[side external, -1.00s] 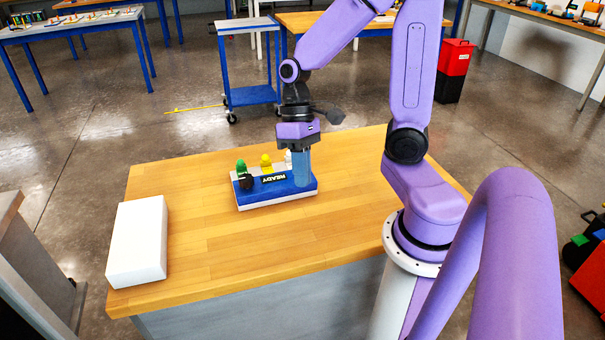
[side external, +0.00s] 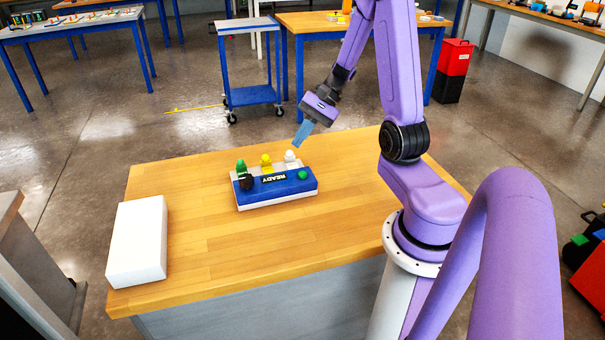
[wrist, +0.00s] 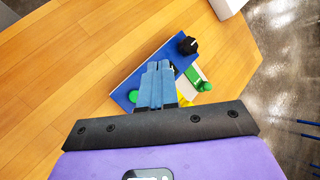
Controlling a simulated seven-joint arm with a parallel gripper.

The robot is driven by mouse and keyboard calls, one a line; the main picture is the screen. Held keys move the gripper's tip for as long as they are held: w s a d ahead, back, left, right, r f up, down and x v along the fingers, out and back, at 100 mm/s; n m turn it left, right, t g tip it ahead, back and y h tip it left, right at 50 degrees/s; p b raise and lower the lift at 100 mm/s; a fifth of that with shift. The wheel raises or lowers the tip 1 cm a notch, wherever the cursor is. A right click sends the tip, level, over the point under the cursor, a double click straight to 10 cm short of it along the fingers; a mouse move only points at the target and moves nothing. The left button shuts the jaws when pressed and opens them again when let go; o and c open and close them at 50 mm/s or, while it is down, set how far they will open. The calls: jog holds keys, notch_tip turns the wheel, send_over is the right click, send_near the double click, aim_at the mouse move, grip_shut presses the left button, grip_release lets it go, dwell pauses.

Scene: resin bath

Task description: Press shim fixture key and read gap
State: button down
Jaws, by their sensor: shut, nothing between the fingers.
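The fixture (side external: 247,199) is a blue box on a white base near the middle of the wooden bench. Its dark display (side external: 274,178) reads "READY". A green button (side external: 302,175) is on its right end and a black knob (side external: 247,183) on its left. Green (side external: 241,167), yellow (side external: 266,161) and white (side external: 290,157) pieces stand along its back. My gripper (side external: 300,142) is shut and empty, raised above and behind the fixture's right end, apart from it. In the wrist view, the blue fingers (wrist: 158,68) hide part of the fixture, including most of the display; the green button (wrist: 134,96) shows beside them.
A white block (side external: 137,241) lies at the bench's left edge. The wooden bench top (side external: 230,245) is clear in front of the fixture. A blue cart (side external: 250,96) stands on the floor behind the bench.

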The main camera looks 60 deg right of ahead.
aim_at(306, 173)
jog(key=shift+d+f+m+t, duration=0.1)
jog(key=shift+d+m+t, duration=0.35)
jog(key=shift+d, duration=0.35)
jog(key=shift+d+f+m+t, duration=0.1)
jog(key=shift+d+m+t, duration=0.15)
jog(key=shift+d+m, duration=0.45)
jog(key=shift+d+f+n, duration=0.1)
jog(key=shift+f+n, duration=0.05)
jog(key=shift+n, duration=0.1)
jog(key=shift+f, duration=4.25)
jog(key=shift+f, duration=0.1)
jog(key=shift+f, duration=0.35)
jog(key=shift+f, duration=0.45)
jog(key=shift+r, duration=0.9)
